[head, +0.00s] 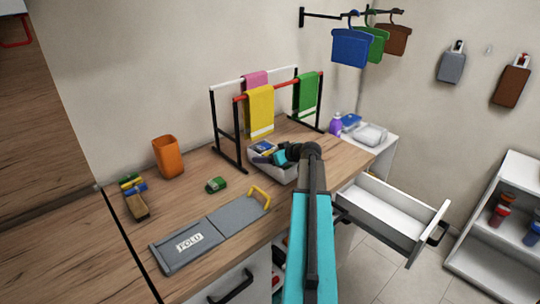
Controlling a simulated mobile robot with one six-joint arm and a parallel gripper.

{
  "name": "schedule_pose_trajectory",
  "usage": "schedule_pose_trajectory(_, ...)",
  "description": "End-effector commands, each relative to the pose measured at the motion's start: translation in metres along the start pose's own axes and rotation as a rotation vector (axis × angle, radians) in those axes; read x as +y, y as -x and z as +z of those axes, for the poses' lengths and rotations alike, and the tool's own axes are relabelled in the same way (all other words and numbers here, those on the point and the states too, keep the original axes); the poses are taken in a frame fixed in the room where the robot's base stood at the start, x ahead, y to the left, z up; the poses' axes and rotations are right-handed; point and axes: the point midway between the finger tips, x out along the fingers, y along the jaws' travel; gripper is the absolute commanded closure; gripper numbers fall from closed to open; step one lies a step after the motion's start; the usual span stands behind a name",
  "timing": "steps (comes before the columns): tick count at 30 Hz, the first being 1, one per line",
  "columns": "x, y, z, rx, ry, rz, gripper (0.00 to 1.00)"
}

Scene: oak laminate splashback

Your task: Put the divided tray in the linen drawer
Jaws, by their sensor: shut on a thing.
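The divided tray (284,177) is a pale grey-white box with blue, yellow and dark things in it. It is at the worktop's right part, in front of the towel rack; I cannot tell if it touches the worktop. My gripper (279,157) reaches over the tray's right side and is shut on it; the fingertips and the exact grip are partly hidden by the wrist and contents.
A rack (240,140) with yellow, pink and green towels stands behind the tray. A purple bottle (335,123) stands at back right. White shelves (490,245) stand beyond the drawer.

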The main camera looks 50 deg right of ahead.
Motion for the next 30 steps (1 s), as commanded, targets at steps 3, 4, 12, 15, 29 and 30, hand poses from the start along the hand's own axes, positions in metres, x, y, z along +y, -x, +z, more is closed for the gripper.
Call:
schedule_pose_trajectory(3, 0.001, 0.0, 0.002, 0.001, -0.001, 0.002, 0.46)
schedule_pose_trajectory(4, 0.002, 0.0, 0.002, 0.001, -0.001, 0.002, 0.46)
schedule_pose_trajectory(12, 0.002, 0.001, 0.002, 0.0, -0.002, 0.003, 0.03)
schedule_pose_trajectory(15, 0.003, 0.001, 0.002, 0.0, -0.002, 0.003, 0.03)
schedule_pose_trajectory(29, 0.002, 0.025, 0.003, 0.001, -0.001, 0.005, 0.03)
schedule_pose_trajectory(30, 0.002, 0.031, 0.003, 0.002, -0.001, 0.006, 0.03)
